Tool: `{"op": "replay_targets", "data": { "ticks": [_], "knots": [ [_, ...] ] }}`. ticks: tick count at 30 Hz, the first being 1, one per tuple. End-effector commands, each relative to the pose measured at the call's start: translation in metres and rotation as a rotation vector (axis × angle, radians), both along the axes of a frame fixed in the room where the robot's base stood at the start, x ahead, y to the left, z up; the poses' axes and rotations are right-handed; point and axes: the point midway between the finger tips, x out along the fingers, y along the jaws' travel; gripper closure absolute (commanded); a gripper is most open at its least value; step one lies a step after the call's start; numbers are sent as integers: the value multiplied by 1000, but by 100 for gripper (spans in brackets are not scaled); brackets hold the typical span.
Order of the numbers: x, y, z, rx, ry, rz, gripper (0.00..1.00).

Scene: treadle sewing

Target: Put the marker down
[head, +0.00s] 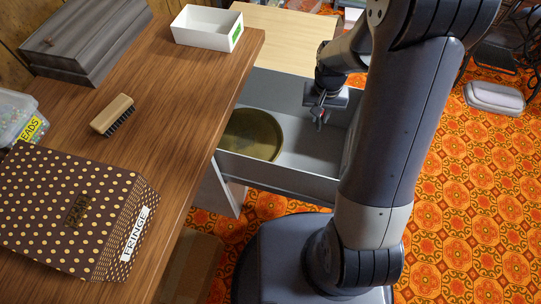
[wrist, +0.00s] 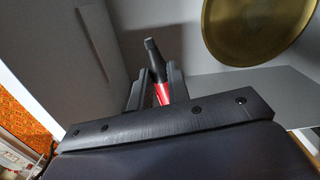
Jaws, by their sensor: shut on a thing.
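The marker (wrist: 160,86) is red with a dark end and stands between the two fingers in the wrist view. My gripper (wrist: 160,88) is shut on it, and the dark end sticks out past the fingertips. In the head view my gripper (head: 320,116) is over or inside the open grey drawer (head: 270,177), right of the brass bowl (head: 250,134). The marker shows there only as a small dark and red piece. I cannot tell whether it touches the drawer floor.
The brass bowl also shows in the wrist view (wrist: 255,28). The drawer floor between bowl and right wall looks clear. The wooden tabletop (head: 165,90) at left holds a white bin (head: 207,28), a brush (head: 113,115), a dotted box (head: 75,215) and a grey box (head: 85,40).

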Motion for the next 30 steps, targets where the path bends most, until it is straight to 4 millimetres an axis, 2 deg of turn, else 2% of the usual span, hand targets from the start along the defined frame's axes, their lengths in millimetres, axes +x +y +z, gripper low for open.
{"op": "replay_targets", "data": {
  "ticks": [1,9,15,21,30],
  "knots": [
    [-4,0,-23,0,0,-14,100],
    [-20,-1,-73,1,-2,-90,100],
    [-30,-1,-96,1,-1,-133,100],
    [-35,-1,-107,0,1,-150,100],
    [-36,-1,-159,0,2,-152,100]
  ]
}}
